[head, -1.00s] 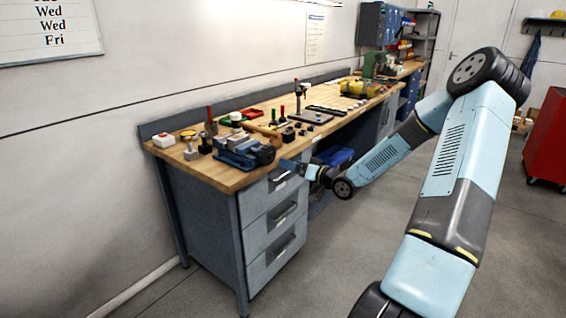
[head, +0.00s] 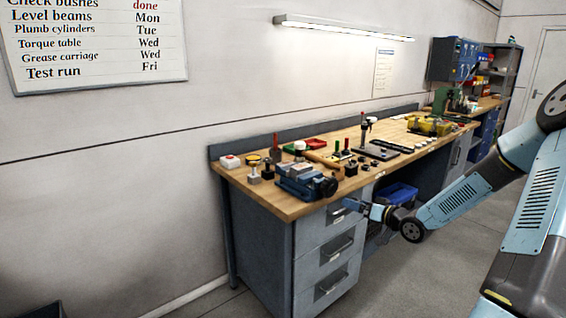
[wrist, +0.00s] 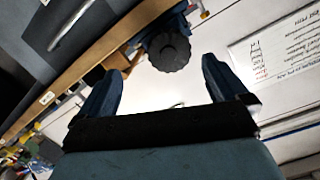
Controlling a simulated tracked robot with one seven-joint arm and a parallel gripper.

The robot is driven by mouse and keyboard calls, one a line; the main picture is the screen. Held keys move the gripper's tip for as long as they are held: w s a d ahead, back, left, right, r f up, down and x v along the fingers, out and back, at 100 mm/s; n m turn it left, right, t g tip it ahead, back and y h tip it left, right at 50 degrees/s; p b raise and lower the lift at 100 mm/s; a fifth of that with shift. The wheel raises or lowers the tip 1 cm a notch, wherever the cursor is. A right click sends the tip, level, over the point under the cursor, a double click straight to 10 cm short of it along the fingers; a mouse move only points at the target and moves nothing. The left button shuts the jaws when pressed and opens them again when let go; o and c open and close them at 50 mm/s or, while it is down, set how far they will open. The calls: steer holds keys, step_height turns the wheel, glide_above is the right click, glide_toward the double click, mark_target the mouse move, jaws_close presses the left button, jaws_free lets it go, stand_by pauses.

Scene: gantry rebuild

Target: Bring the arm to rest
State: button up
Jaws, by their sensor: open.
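My arm (head: 460,205) reaches in from the right of the head view, bent, with its end beside the front edge of the workbench (head: 270,205). My gripper (head: 353,205) is small there, in front of the bench's upper drawer. In the wrist view my gripper (wrist: 160,90) shows two dark blue fingers spread apart with nothing between them. Beyond the fingers in that view are the bench edge and a dark round knob (wrist: 169,52), apparently part of the blue vise. I cannot tell the exact gap between gripper and bench.
The blue vise (head: 305,182) sits at the bench's near front corner. A blue bin (head: 397,194) is under the bench. A whiteboard (head: 95,45) hangs on the wall. Open floor lies in front of the bench.

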steer(key=s+a+r+m+g+h, duration=0.1)
steer(key=s+r+g+h, duration=0.5)
steer(key=s+r+h, duration=0.9)
steer(key=s+a+r+y, duration=0.1)
steer(key=s+r+y, duration=0.1)
steer(key=s, duration=0.5)
steer(key=s+a+r+g+y, duration=0.1)
steer(key=s+a+r, duration=0.1)
steer(key=s, duration=0.6)
steer(key=s+a+r+m+y, duration=0.1)
steer(key=s+a+r+y, duration=0.1)
steer(key=s, duration=0.5)
steer(key=shift+s+a+r+g+y, duration=0.3)
steer(key=shift+s+r+g, duration=0.1)
steer(key=shift+r, duration=0.35)
steer(key=shift+c, duration=0.5)
